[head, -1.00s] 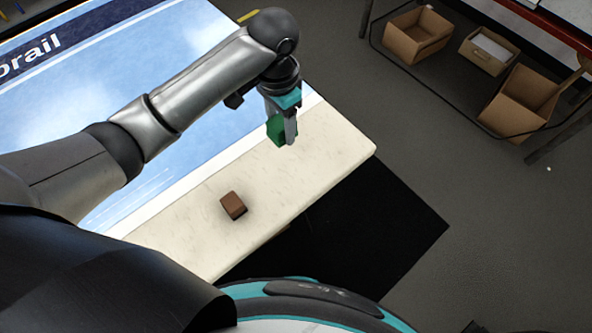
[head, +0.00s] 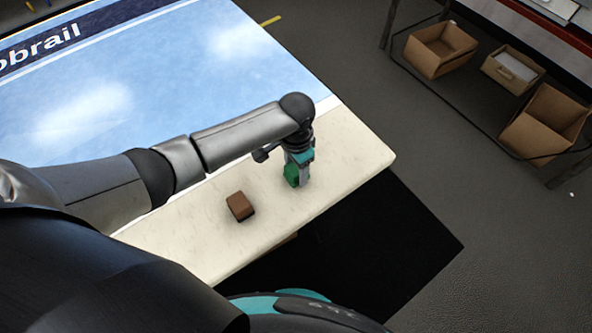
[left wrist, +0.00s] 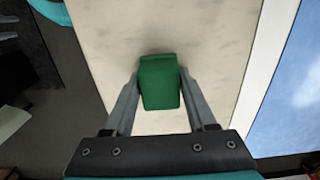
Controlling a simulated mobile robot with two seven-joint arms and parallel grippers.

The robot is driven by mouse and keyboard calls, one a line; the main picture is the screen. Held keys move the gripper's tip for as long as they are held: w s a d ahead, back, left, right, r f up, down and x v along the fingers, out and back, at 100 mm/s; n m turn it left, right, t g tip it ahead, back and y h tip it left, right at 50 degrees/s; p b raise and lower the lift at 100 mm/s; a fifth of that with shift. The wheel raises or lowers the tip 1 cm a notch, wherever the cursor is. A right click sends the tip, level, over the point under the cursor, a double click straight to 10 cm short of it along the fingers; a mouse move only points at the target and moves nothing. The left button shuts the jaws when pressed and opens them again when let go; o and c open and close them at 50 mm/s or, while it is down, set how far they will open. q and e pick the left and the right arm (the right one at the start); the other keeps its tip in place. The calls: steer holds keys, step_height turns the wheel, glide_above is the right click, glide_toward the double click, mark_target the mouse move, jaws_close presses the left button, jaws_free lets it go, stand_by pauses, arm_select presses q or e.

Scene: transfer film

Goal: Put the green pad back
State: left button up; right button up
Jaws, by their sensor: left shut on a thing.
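The green pad (left wrist: 160,82) is a small block held between the two fingers of my left gripper (left wrist: 159,95) in the left wrist view. In the head view the pad (head: 291,174) shows beside the fingers of my left gripper (head: 298,180), which points down over the cream strip of the table (head: 345,160). The gripper is shut on the pad. I cannot tell whether the pad touches the table top. My right gripper is not in view.
A brown block (head: 240,206) lies on the cream strip, left of my left gripper. A blue printed panel (head: 200,75) covers the table behind. Cardboard boxes (head: 440,48) stand on a rack at the upper right. The cream strip's right end is clear.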

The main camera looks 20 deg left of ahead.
arm_select(q)
steer(key=shift+f, duration=0.1)
steer(key=o, duration=1.3)
steer(key=shift+f, duration=0.1)
step_height(320, 180, up, 12)
steer(key=p, duration=0.3)
steer(key=shift+r+p, duration=0.2)
steer(key=shift+p, duration=0.2)
